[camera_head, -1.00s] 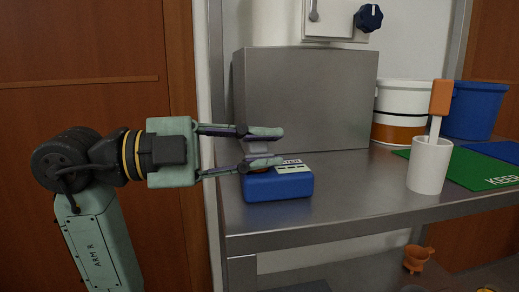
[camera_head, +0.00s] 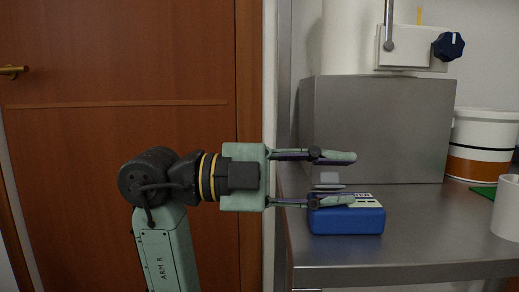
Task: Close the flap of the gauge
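The gauge (camera_head: 346,221) is a blue box with a pale, dark-marked label on top, at the left front of the steel bench. My gripper (camera_head: 348,179) reaches in from the left, its two fingers apart, one above the other. The upper finger is above the gauge; the lower one crosses in front of the gauge's top edge, and I cannot tell if it touches. A small pale grey piece (camera_head: 329,181) shows between the fingers, over the gauge's left part. It looks like the raised flap, but its hinge is hidden by the lower finger.
A large steel box (camera_head: 375,130) stands behind the gauge. A white bucket with a brown band (camera_head: 480,145) and a white cup (camera_head: 507,208) are to the right. The steel bench (camera_head: 430,225) is clear right of the gauge. A wooden door (camera_head: 110,190) is behind my arm.

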